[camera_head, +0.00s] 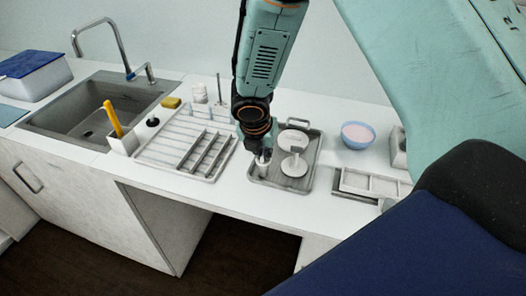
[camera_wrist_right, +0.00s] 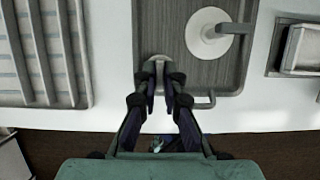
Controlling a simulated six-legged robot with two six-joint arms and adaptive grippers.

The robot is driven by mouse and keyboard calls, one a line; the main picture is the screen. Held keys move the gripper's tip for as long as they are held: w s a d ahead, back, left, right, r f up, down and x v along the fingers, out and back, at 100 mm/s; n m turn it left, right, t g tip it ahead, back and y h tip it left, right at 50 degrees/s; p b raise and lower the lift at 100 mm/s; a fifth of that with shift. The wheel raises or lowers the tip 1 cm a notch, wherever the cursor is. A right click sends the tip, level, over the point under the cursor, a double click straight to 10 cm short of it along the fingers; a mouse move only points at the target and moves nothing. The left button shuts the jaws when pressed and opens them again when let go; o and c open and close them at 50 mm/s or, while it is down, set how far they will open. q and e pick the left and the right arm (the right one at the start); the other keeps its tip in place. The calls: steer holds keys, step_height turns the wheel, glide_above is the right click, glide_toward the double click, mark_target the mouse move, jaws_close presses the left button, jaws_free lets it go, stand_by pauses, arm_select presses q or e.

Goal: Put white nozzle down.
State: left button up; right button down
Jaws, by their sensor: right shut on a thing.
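My right gripper (camera_head: 260,150) points down over the left front part of a grey tray (camera_head: 281,186) on the white counter. It is shut on the white nozzle (camera_head: 262,168), a small pale piece mostly hidden by the fingers. In the right wrist view, the pale round top of the nozzle (camera_wrist_right: 158,61) shows between and just beyond the fingertips (camera_wrist_right: 160,80), at the tray's left front corner. I cannot tell whether the nozzle touches the tray. My left gripper is not in view.
White discs with a handle (camera_head: 294,166) lie on the tray, right of the gripper. A slatted rack (camera_head: 160,152) stands to the left, a blue bowl (camera_head: 357,135) and a pale divided box (camera_head: 372,185) to the right. The sink (camera_head: 90,125) is far left.

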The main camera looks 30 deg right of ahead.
steer(key=c, duration=1.8)
jaws_free()
steer(key=shift+f, duration=0.1)
steer(key=o, duration=0.3)
steer(key=shift+s+d, duration=0.25)
steer(key=shift+d, duration=0.1)
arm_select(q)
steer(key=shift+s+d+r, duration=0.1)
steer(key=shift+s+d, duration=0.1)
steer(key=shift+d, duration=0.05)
arm_select(e)
steer(key=shift+o, duration=0.2)
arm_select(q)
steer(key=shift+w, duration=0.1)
arm_select(e)
steer(key=shift+w+a, duration=0.1)
steer(key=shift+a, duration=0.05)
